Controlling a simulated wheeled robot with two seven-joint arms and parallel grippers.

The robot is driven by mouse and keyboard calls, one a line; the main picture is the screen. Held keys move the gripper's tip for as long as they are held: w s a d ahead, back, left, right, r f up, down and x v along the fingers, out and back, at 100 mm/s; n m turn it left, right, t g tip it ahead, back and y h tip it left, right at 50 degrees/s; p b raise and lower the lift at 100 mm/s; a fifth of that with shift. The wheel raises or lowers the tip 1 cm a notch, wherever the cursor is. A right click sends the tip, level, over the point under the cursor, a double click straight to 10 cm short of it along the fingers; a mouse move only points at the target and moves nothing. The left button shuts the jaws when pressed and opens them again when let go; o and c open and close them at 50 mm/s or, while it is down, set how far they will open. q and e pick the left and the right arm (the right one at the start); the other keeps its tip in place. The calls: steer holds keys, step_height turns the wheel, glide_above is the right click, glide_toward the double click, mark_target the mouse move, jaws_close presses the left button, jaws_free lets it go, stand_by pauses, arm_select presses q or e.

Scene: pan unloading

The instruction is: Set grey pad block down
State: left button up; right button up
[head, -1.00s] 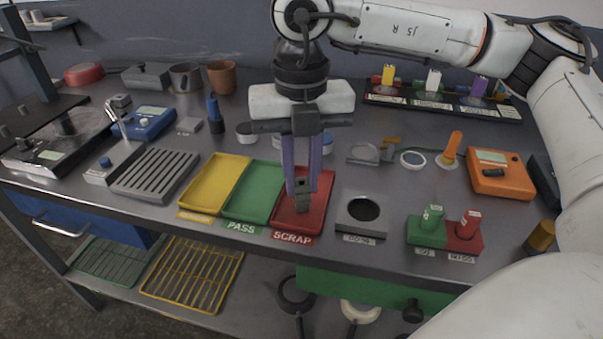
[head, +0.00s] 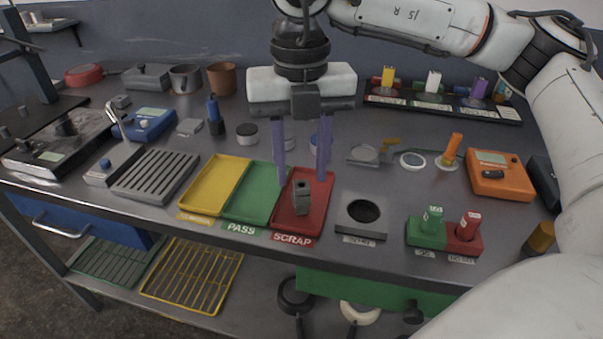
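The grey pad block (head: 301,198) stands in the red SCRAP tray (head: 319,205), a small dark grey piece with a hole near its top. My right gripper (head: 303,183) is above and behind the block, its two purple fingers spread wide, with nothing between them. The fingertips are apart from the block. My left gripper does not show in the head view.
Left of the red tray lie the green PASS tray (head: 251,193) and a yellow tray (head: 215,185). To its right is a grey plate with a round hole (head: 361,229), then the green and red gauge blocks (head: 444,235). A slotted grey rack (head: 155,174) lies left.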

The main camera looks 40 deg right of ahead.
step_height(320, 180, up, 10)
steer(key=shift+f, duration=0.2)
steer(key=shift+p, duration=0.3)
